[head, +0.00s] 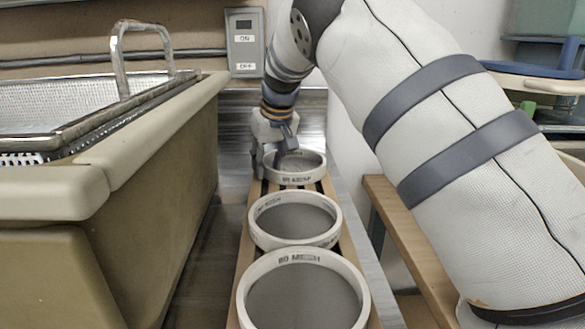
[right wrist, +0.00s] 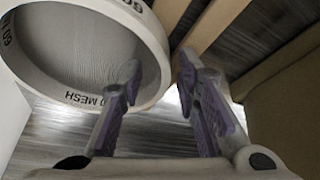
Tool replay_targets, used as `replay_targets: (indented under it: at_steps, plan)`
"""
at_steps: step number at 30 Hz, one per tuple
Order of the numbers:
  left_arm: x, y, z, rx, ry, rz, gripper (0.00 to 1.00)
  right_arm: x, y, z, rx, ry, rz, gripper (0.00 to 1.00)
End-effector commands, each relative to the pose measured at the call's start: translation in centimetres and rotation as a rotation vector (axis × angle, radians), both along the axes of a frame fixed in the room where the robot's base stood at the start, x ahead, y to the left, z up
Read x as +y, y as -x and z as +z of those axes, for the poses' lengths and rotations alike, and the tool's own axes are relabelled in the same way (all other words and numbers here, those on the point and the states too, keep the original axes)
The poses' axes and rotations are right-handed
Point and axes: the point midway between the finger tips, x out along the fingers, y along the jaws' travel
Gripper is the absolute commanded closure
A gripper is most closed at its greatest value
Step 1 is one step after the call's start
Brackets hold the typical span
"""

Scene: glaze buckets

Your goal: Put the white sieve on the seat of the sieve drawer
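Three white-rimmed round sieves stand in a row on a wooden rail frame (head: 245,262) in the head view: a near one (head: 305,290) marked 80 MESH, a middle one (head: 296,220), and a far one (head: 296,168). My right gripper (head: 280,157) reaches down at the far sieve's left side. In the right wrist view a white sieve (right wrist: 75,45) marked 60 MESH fills the upper left. There my right gripper (right wrist: 158,68) has its fingers apart, on either side of the sieve's rim. Contact with the rim cannot be told. My left gripper is not in view.
A large beige basin (head: 165,130) with a metal mesh basket (head: 90,95) stands on the left. A grey switch box (head: 244,42) is on the back wall. A wooden ledge (head: 405,240) runs along the right. Bare metal surface (head: 200,270) lies between basin and rails.

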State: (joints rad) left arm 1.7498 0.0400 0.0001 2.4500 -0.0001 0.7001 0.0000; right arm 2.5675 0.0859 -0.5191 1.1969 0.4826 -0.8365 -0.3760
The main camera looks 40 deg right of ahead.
Motion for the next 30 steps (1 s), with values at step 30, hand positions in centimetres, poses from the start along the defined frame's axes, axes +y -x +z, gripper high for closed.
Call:
replay_targets:
  at_steps: [30]
  plan:
    - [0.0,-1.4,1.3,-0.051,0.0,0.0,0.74,0.8,3.0,8.0,-0.022,0.0,0.001,1.0]
